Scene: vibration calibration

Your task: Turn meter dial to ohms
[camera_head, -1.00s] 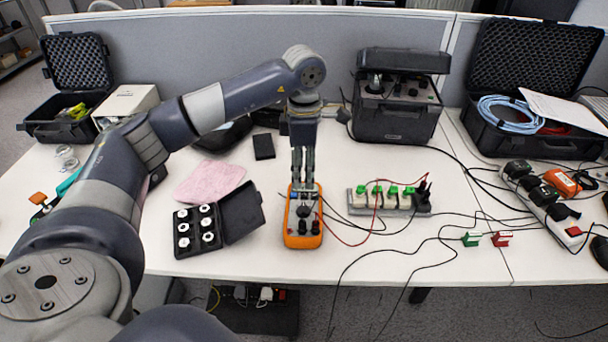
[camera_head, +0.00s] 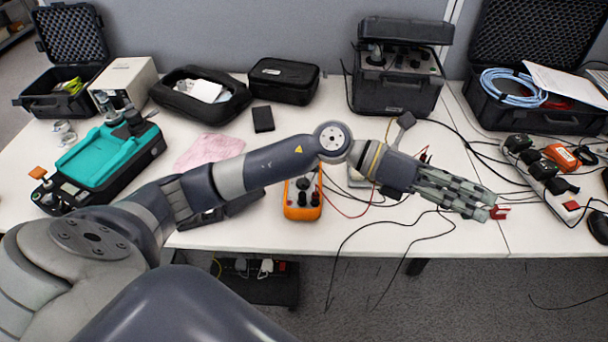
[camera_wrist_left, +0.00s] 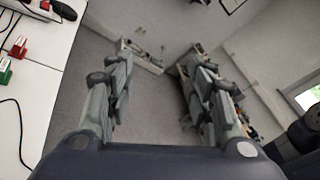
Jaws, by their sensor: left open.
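The orange multimeter (camera_head: 302,200) lies on the white table in the middle of the head view. Its upper part is hidden behind my left arm, so the dial's setting cannot be read. My left gripper (camera_head: 490,204) is to the right of the meter, clear of it, with its fingers pointing right over the table's front part. In the left wrist view the gripper (camera_wrist_left: 160,85) has its fingers well apart, with nothing between them and floor beyond. My right gripper does not show.
A teal device (camera_head: 95,160) sits at the left. A black case with an instrument (camera_head: 398,85) stands at the back. A red connector (camera_head: 498,212) lies near the left fingertips; the wrist view also shows a green connector (camera_wrist_left: 5,68). Cables cross the table's right half.

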